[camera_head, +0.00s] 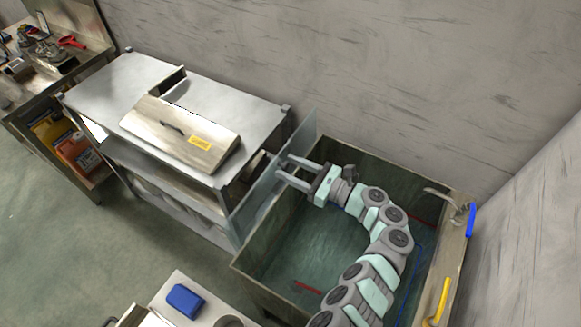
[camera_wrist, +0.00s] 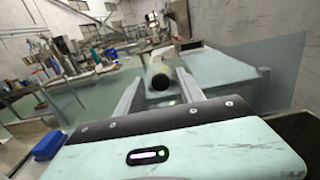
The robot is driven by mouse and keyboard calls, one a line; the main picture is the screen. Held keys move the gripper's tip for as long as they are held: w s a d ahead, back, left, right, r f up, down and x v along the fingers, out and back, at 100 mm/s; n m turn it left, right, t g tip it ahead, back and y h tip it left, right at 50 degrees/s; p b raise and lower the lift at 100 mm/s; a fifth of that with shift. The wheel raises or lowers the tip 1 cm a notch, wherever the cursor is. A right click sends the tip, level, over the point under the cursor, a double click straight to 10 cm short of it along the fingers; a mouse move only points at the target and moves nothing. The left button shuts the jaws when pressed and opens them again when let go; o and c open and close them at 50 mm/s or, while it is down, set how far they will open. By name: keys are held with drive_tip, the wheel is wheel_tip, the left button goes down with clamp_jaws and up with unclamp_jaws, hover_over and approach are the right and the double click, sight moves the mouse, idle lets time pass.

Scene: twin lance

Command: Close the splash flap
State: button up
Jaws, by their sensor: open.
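A clear, upright panel, which looks like the splash flap (camera_head: 258,192), stands between the metal bench and the green-walled tank. In the wrist view the see-through panel (camera_wrist: 285,68) spans both sides of my gripper. My gripper (camera_head: 283,168) reaches left from above the tank, with its fingertips close to the panel. In the wrist view my gripper (camera_wrist: 158,80) has its two fingers spread apart with nothing held. I cannot tell whether the fingertips touch the panel. The panel's lower edge and any hinge are hard to make out.
A metal cover (camera_head: 175,135) with a dark handle and yellow label sits on the bench (camera_head: 95,90). The tank (camera_head: 330,250) lies below my arm. A tap (camera_head: 445,197) is at its right rim. A blue box (camera_head: 186,300) stands at the front. Walls close the back and right.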

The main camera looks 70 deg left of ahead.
drive_tip(key=shift+a, duration=0.1)
drive_tip(key=shift+c, duration=0.5)
clamp_jaws()
idle(0.9)
